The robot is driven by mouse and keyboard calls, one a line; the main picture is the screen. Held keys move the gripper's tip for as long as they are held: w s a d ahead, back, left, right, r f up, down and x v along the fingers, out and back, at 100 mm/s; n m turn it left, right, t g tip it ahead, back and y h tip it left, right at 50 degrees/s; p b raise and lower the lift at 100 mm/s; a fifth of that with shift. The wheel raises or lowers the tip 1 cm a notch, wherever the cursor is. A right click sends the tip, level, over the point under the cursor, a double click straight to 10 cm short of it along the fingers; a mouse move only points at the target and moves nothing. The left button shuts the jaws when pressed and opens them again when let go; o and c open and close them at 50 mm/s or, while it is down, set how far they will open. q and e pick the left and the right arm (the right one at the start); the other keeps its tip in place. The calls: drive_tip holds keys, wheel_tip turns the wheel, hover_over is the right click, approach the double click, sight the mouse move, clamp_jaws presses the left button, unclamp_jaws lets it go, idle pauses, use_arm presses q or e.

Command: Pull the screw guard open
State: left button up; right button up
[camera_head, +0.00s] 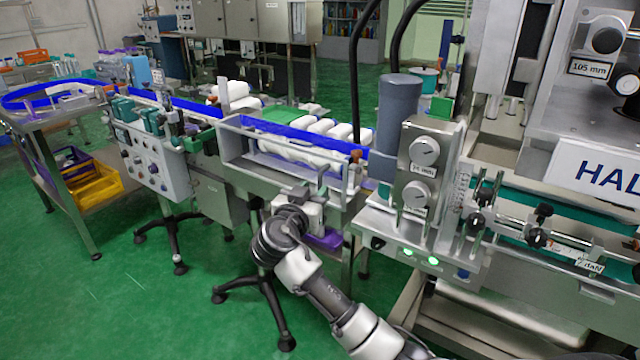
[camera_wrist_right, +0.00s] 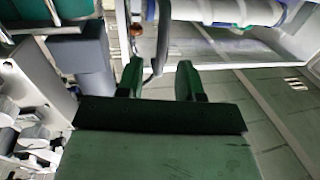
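The screw guard (camera_head: 270,165) looks like a long metal frame with a see-through front, along the conveyor section in the middle of the head view. White bottles lie behind it. My right gripper (camera_head: 320,184) is in front of the guard's right half, low and close to it. In the right wrist view the gripper's two green-tipped fingers (camera_wrist_right: 158,80) stand apart. A grey curved bar (camera_wrist_right: 160,42), which looks like a handle, reaches down toward the gap between them. I cannot tell whether a finger touches it. My left gripper is not in view.
A grey post (camera_head: 398,125) and a panel with two dials (camera_head: 423,152) stand just right of the guard. A control box (camera_head: 155,165) is at left. A tripod foot (camera_head: 284,338) stands on the green floor below. Open floor lies at the lower left.

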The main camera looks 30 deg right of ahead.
sight(319, 186)
drive_tip(key=shift+x, duration=2.05)
clamp_jaws()
